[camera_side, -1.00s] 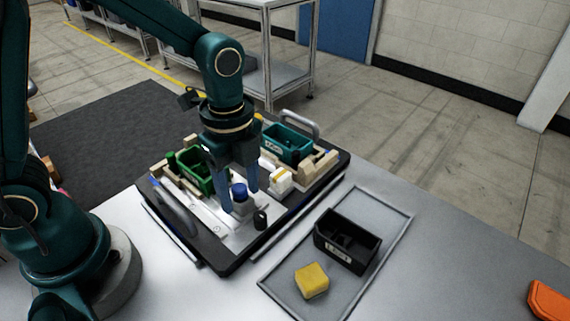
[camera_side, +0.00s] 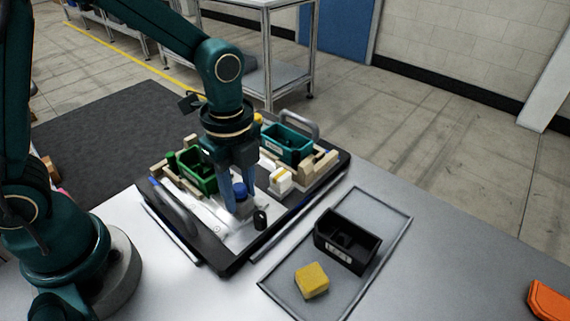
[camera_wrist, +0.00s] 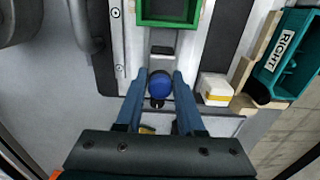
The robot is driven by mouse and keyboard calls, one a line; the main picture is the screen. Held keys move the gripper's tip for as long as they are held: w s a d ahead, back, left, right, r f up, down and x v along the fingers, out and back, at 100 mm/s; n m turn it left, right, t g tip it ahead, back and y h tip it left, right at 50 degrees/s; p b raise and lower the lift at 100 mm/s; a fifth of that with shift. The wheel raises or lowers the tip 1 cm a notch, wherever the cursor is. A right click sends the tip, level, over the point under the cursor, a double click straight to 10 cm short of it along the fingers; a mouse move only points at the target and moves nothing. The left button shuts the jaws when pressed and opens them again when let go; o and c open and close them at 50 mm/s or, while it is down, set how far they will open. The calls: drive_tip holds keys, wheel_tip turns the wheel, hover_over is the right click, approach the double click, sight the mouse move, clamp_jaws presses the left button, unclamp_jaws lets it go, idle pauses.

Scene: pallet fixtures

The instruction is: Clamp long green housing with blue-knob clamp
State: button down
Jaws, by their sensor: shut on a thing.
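The long green housing (camera_side: 203,182) sits on the pallet fixture, left of my gripper in the side view. In the wrist view the green housing (camera_wrist: 168,20) is at the top edge, partly cut off. The blue-knob clamp (camera_side: 239,190) stands at the near end of the housing. In the wrist view the blue knob (camera_wrist: 160,84) lies between my fingers, with a grey slide piece (camera_wrist: 162,50) between it and the housing. My gripper (camera_side: 240,202) points down, shut on the blue knob; it also shows in the wrist view (camera_wrist: 159,80). Exact finger contact is hard to see.
A teal housing (camera_side: 287,143) marked RIGHT in the wrist view and a white-and-yellow block (camera_side: 280,181) are on the pallet to the right. A black bin (camera_side: 347,241) and a yellow block (camera_side: 312,281) lie in a grey tray (camera_side: 272,283). Pallet handles rise at both ends.

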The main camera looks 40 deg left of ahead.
drive_tip(key=shift+a, duration=1.3)
drive_tip(key=c, duration=0.7)
unclamp_jaws()
drive_tip(key=shift+r, duration=0.1)
drive_tip(key=shift+r, duration=3.9)
